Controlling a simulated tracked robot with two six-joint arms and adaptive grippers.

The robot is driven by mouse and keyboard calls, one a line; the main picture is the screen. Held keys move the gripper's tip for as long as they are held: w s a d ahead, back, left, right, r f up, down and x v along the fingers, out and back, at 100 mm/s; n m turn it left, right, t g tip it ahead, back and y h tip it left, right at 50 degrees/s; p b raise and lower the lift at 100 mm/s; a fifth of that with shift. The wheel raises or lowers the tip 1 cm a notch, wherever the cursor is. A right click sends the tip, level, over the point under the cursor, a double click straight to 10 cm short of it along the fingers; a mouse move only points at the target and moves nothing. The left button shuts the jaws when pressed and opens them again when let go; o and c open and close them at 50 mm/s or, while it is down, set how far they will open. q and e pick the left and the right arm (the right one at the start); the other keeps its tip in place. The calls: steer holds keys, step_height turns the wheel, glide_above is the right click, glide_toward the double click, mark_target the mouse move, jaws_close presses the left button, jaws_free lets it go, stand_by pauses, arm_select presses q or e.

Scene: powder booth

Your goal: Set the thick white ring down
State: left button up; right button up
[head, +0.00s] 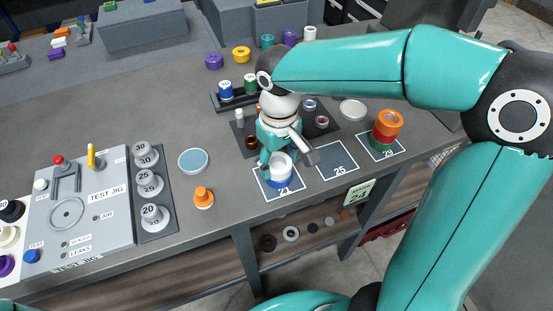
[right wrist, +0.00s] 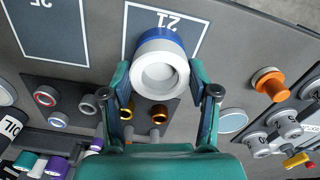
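The thick white ring (head: 281,160) is at the square marked 21 (head: 262,190), directly over a blue ring (head: 280,182). The right wrist view shows the white ring (right wrist: 160,68) with the blue ring (right wrist: 158,35) just behind it. I cannot tell whether the two rings touch. Part of the white ring is hidden by a finger in the head view. My left gripper is not in view.
Square 25 (head: 337,162) is bare; an orange, red and green stack (head: 386,127) stands on the square beyond it. An orange cone-like piece (head: 203,197), a pale blue disc (head: 193,161), weights (head: 149,183) and the test jig (head: 85,205) lie left. A rack with small rings is behind.

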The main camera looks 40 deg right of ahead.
mark_target(278, 168)
steer(key=o, duration=0.4)
steer(key=shift+o, duration=0.2)
steer(key=shift+r, duration=0.1)
steer(key=shift+r+p, duration=0.55)
steer(key=shift+r, duration=0.05)
step_height(278, 168, up, 12)
steer(key=shift+f+p, duration=0.25)
steer(key=shift+p, duration=0.2)
